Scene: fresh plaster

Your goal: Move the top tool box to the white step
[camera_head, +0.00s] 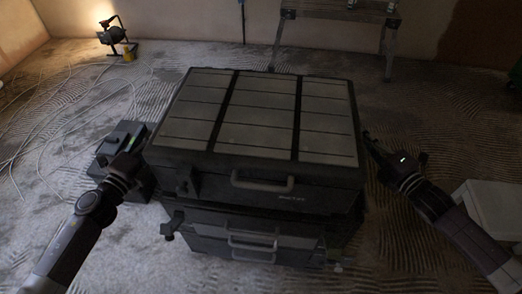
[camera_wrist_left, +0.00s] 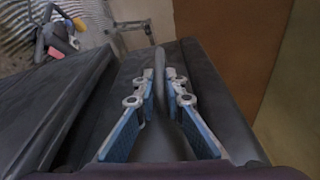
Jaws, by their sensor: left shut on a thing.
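The top tool box (camera_head: 250,165), dark with a grey slatted lid and a front handle, sits on the lower tool box (camera_head: 215,232). My left gripper (camera_head: 143,143) is at the top box's left side. In the left wrist view its blue-padded fingers (camera_wrist_left: 164,85) are shut on an upright grey side handle (camera_wrist_left: 160,62). My right gripper (camera_head: 372,143) is at the top box's right side; its finger opening cannot be made out. The white step (camera_head: 492,203) stands at the right edge, beyond my right arm, partly cut off by the frame.
A dark case (camera_head: 118,142) stands on the floor left of the stack, beside my left arm. A lit work lamp (camera_head: 113,33) and loose cables lie at the back left. A metal trestle (camera_head: 338,12) stands behind the boxes.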

